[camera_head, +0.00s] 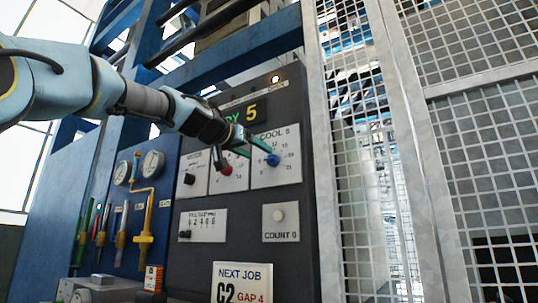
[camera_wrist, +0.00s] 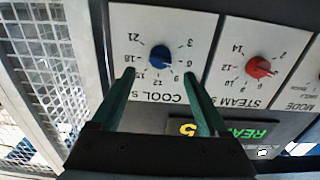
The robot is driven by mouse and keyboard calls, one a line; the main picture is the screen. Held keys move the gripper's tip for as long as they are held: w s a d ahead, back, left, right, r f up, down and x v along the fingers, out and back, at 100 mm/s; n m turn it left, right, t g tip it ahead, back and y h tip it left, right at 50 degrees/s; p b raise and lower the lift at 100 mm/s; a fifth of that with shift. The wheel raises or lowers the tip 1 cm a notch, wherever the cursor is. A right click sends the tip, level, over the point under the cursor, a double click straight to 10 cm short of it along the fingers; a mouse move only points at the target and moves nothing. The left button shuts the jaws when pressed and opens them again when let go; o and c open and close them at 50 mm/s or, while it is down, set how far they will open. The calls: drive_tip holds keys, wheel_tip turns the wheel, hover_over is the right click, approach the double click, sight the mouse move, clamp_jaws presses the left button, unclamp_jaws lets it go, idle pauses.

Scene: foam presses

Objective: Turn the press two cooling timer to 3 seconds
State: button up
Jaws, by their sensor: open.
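The cooling dial is a white panel marked COOL S (camera_head: 284,143) with a blue knob (camera_head: 272,159) on the dark press front. In the wrist view, turned upside down, the blue knob (camera_wrist: 161,56) sits among numbers from 3 to 21. Its pointer is too small to read surely; it seems to lie toward 6. My gripper (camera_head: 256,148) is open with green fingers and holds nothing. In the wrist view my gripper (camera_wrist: 159,74) has one fingertip either side of the knob's line, just short of it. Contact with the knob cannot be told.
The red STEAM S knob (camera_wrist: 258,68) and the black MODE knob (camera_head: 189,179) stand beside the cooling dial. A display (camera_head: 251,113) reads 5. A COUNT 0 panel (camera_head: 281,233) with a pale button lies below. A wire mesh fence (camera_head: 350,120) stands right of the press.

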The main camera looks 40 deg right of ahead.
sight(269, 158)
drive_tip(key=p+x, duration=0.3)
drive_tip(key=x, duration=0.3)
drive_tip(key=shift+d+r+p, duration=0.1)
drive_tip(key=shift+r+p, duration=0.05)
drive_tip(key=shift+p, duration=0.2)
drive_tip(key=shift+w+d, duration=0.15)
drive_tip(key=shift+d, duration=0.35)
drive_tip(key=shift+c, duration=0.3)
clamp_jaws()
